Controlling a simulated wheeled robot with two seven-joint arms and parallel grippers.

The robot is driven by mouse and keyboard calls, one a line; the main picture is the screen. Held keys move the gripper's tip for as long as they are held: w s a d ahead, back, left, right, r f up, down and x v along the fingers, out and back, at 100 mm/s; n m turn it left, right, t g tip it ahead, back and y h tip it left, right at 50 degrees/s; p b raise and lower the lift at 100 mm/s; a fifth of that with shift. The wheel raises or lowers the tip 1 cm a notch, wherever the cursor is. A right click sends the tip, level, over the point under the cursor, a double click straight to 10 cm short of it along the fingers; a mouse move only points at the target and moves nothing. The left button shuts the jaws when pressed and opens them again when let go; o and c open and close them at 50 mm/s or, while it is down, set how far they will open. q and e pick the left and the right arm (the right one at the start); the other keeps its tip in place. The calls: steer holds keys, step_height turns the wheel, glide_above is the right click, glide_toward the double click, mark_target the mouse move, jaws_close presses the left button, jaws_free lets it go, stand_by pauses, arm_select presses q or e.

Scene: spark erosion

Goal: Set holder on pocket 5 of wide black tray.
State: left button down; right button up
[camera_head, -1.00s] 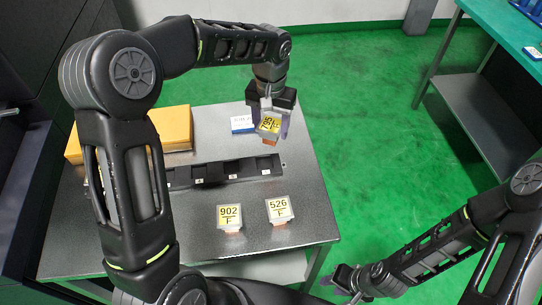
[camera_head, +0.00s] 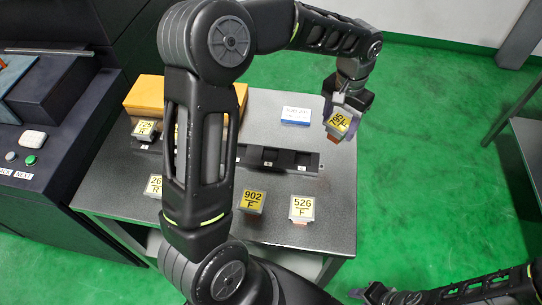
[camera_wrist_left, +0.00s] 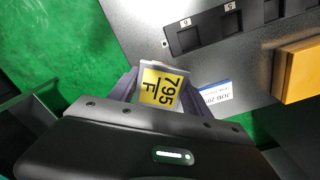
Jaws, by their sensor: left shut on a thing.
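My left gripper (camera_head: 338,118) is shut on a holder (camera_head: 341,124) with a yellow label reading 795 F. It holds this holder in the air near the table's right edge, tilted in the head view. The same holder shows between the fingers in the left wrist view (camera_wrist_left: 160,86). The wide black tray (camera_head: 313,163) lies across the table, its left part hidden by my left arm. In the wrist view, the tray's end pockets (camera_wrist_left: 188,40) look dark and empty; their small tags appear to read 6 and 5. My right gripper (camera_head: 362,293) is low at the bottom edge, its jaws unclear.
Holders 526 (camera_head: 302,208) and 902 (camera_head: 251,201) stand in front of the tray, with another (camera_head: 153,186) further left. Holder 725 (camera_head: 145,129) is at the tray's left end.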

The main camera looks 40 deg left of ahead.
arm_select(q)
steer(key=s+a+m+b, duration=0.3)
steer(key=s+a+m, duration=0.7)
steer(key=a, duration=0.4)
steer(key=shift+r+m, duration=0.25)
steer(key=shift+m, duration=0.35)
steer(key=shift+a, duration=0.1)
steer(key=shift+f, duration=3.15)
step_height(320, 180, down, 3)
steer(key=shift+r, duration=0.1)
steer(key=shift+f, duration=0.5)
